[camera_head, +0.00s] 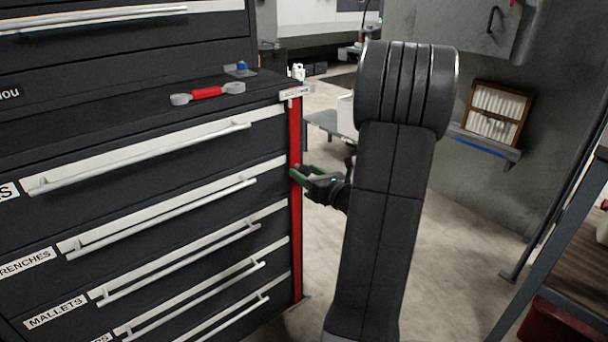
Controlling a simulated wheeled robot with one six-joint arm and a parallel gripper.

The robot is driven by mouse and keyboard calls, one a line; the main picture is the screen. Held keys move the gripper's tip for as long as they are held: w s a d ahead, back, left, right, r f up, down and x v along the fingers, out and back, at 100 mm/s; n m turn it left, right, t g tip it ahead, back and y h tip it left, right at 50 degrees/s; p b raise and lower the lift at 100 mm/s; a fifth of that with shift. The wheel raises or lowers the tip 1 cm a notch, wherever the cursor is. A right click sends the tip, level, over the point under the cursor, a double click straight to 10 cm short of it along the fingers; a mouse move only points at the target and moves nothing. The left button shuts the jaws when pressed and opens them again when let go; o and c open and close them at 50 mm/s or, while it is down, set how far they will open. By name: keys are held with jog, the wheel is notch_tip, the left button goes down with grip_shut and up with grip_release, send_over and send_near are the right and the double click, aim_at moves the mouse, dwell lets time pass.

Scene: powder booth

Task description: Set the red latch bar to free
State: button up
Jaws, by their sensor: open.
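The red latch bar (295,230) is a tall upright strip at the right front corner of the dark tool cabinet (200,205). A small white label (296,92) sits at its top; its text is too small to read surely. My gripper (299,176) is at the bar's upper half, coming from the right, with its green-tipped fingers at the bar. It is open. I cannot tell whether the fingers touch the bar or stand around it. My dark arm (380,220) fills the middle and hides the floor behind it.
Drawers with long white handles (160,215) face front, all looking shut. A red-and-grey wrench (208,93) and a small blue item (241,67) lie on the cabinet top. A shelf (485,142) with a wood-framed filter (497,113) is at right. A metal-framed table (560,240) stands at far right.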

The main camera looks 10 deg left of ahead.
jog(key=shift+w+a, duration=0.4)
jog(key=shift+a, duration=0.2)
grip_shut()
jog(key=shift+w+d+r+p, duration=0.1)
jog(key=shift+w+d+p, duration=0.2)
jog(key=shift+w+d, duration=0.45)
jog(key=shift+w+d+r+p, duration=0.1)
jog(key=shift+w+d+p, duration=0.15)
jog(key=shift+w+d, duration=0.4)
grip_release()
jog(key=shift+w+f, duration=0.1)
jog(key=shift+w, duration=0.15)
jog(key=shift+a, duration=0.1)
jog(key=shift+s, duration=0.1)
jog(key=p+v, duration=0.2)
jog(key=v, duration=1.1)
jog(key=shift+s+d, duration=0.2)
jog(key=shift+d, duration=0.1)
